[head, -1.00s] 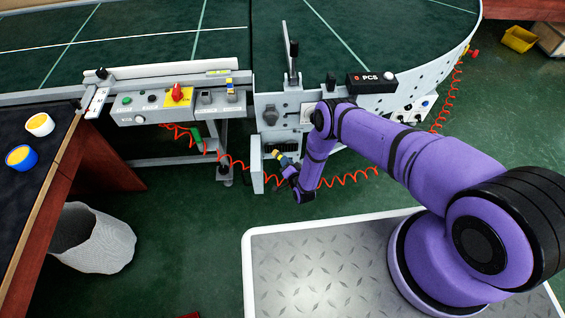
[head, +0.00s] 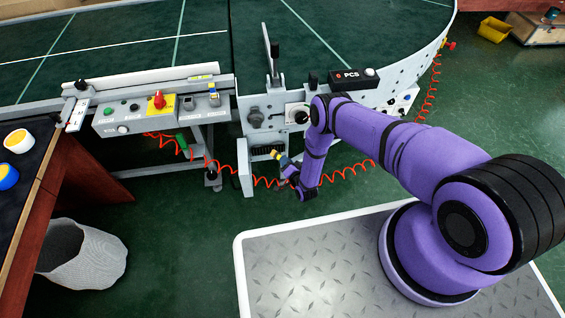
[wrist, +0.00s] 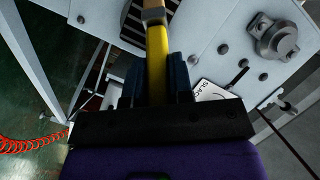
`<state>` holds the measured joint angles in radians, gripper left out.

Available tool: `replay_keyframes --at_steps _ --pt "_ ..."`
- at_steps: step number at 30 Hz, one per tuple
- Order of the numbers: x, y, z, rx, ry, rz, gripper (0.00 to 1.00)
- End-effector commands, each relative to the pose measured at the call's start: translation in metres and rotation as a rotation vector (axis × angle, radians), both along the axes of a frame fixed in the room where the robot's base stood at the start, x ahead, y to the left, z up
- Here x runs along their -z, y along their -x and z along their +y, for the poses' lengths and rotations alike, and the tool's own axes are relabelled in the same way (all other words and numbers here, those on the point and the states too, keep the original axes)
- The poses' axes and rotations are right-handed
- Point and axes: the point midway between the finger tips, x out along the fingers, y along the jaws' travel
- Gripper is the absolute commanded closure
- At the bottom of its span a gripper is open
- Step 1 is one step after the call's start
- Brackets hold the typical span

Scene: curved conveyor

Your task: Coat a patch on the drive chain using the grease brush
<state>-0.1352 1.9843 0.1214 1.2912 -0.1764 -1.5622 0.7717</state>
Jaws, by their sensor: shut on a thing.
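My gripper (wrist: 155,85) is shut on the yellow handle of the grease brush (wrist: 157,50). The brush points away from my gripper, towards the end plate of the conveyor, and its tip is cut off at the top edge of the wrist view. A dark ribbed strip, which looks like the drive chain (wrist: 133,22), shows in a slot of the plate beside the brush. It also shows in the head view (head: 266,150), just above the gripper (head: 284,163). I cannot tell whether the bristles touch it.
The grey end plate (wrist: 215,40) carries bolts and a round knob (wrist: 275,38). A red coiled hose (head: 228,172) runs under the conveyor. A control panel (head: 150,112) is at left, above a waste bin (head: 95,262). Green floor is open between bench and base.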

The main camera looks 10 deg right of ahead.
Motion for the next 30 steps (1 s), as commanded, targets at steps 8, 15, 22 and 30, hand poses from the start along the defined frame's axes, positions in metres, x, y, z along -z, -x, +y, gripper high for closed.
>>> replay_keyframes --at_steps 8,15,22,30 --pt "0.000 0.000 -0.020 0.001 0.000 -0.001 1.00" --pt "0.000 0.000 -0.027 0.001 0.000 -0.001 1.00" --pt "0.000 0.000 -0.044 0.002 0.000 -0.001 1.00" --pt "0.000 0.000 -0.058 0.002 -0.001 -0.001 1.00"
